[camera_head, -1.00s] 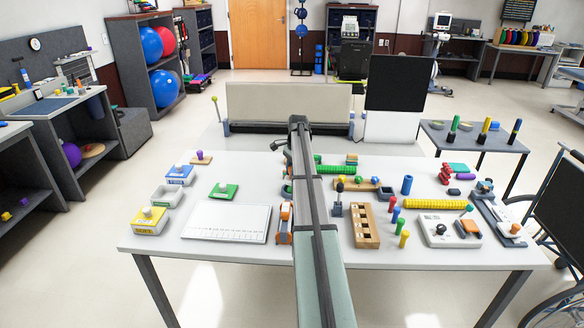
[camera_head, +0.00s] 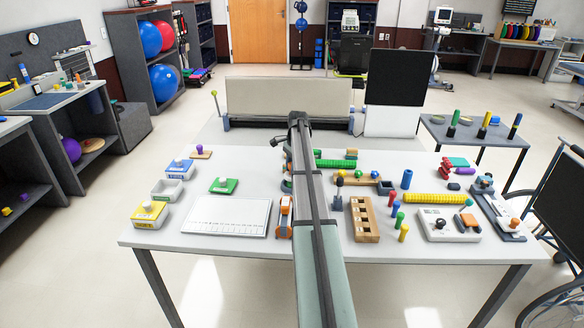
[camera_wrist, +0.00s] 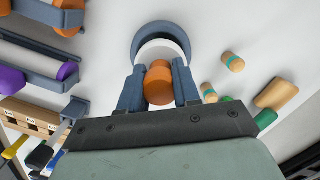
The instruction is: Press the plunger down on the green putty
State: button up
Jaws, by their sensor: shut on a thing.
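My gripper (camera_wrist: 158,84) shows in the wrist view with its two blue-grey fingers on either side of an orange knob (camera_wrist: 158,88). It is shut on this knob, the handle of the plunger. Beyond the knob are a white round part (camera_wrist: 160,48) and a dark blue curved rim (camera_wrist: 146,33). I cannot tell whether the plunger touches anything under it. I cannot make out the green putty for certain; it may be hidden under the plunger. In the head view my arm hides the gripper and the plunger.
The white table (camera_head: 340,263) holds several items. A green board with a knob (camera_head: 223,185) and a white grid board (camera_head: 226,215) lie left of my arm. A wooden block with slots (camera_head: 364,219), pegs and a yellow ridged roll (camera_head: 434,198) are on the right.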

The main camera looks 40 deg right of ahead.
jog(key=shift+f, duration=1.6)
dwell(4.3)
jog(key=shift+c, duration=0.4)
jog(key=shift+r, duration=3.05)
